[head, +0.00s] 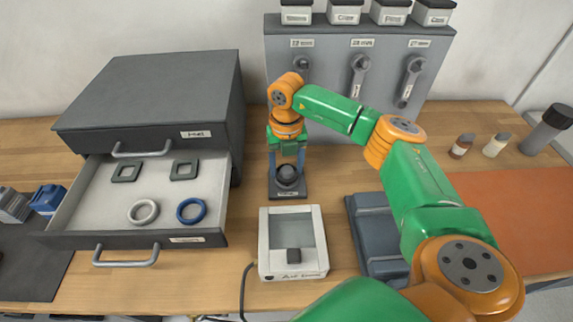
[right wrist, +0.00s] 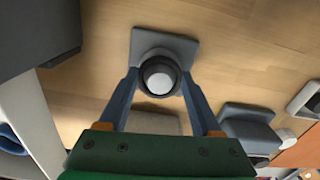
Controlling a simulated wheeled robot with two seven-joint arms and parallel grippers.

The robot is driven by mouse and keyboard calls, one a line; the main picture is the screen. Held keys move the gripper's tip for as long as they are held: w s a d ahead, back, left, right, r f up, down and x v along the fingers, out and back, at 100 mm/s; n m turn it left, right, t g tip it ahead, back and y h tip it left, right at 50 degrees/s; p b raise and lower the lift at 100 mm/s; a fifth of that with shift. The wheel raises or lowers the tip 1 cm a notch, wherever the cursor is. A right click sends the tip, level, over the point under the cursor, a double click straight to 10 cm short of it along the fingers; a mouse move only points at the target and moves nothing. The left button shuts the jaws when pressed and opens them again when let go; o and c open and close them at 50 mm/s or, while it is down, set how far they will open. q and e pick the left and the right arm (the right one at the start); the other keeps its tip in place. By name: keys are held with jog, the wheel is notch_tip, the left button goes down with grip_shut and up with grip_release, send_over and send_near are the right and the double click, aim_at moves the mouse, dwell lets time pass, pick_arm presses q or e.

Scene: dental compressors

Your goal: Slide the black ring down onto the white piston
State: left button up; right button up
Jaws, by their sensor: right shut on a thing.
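The black ring (right wrist: 160,64) sits around the round white top of the piston (right wrist: 159,83) in the right wrist view. In the head view the ring (head: 287,172) shows as a dark round shape above a dark base plate (head: 288,194). My right gripper (right wrist: 160,78) points down with its two blue fingers shut on the ring from both sides. The gripper (head: 287,165) also shows in the head view, over the base plate. How far down the piston the ring sits cannot be told. My left gripper is not in view.
An open drawer (head: 78,215) at left holds a white ring (head: 143,211), a blue ring (head: 191,210) and two dark square frames. A white device (head: 293,270) stands in front of the base plate. A dark blue-grey tray (head: 375,235) lies at right. A tool panel (head: 330,55) stands behind.

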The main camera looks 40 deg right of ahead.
jog(key=shift+f+b, duration=0.4)
jog(key=shift+f, duration=0.25)
jog(key=o, duration=1.4)
notch_tip(320, 180, up, 9)
jog(key=p, duration=0.8)
jog(key=shift+r, duration=0.15)
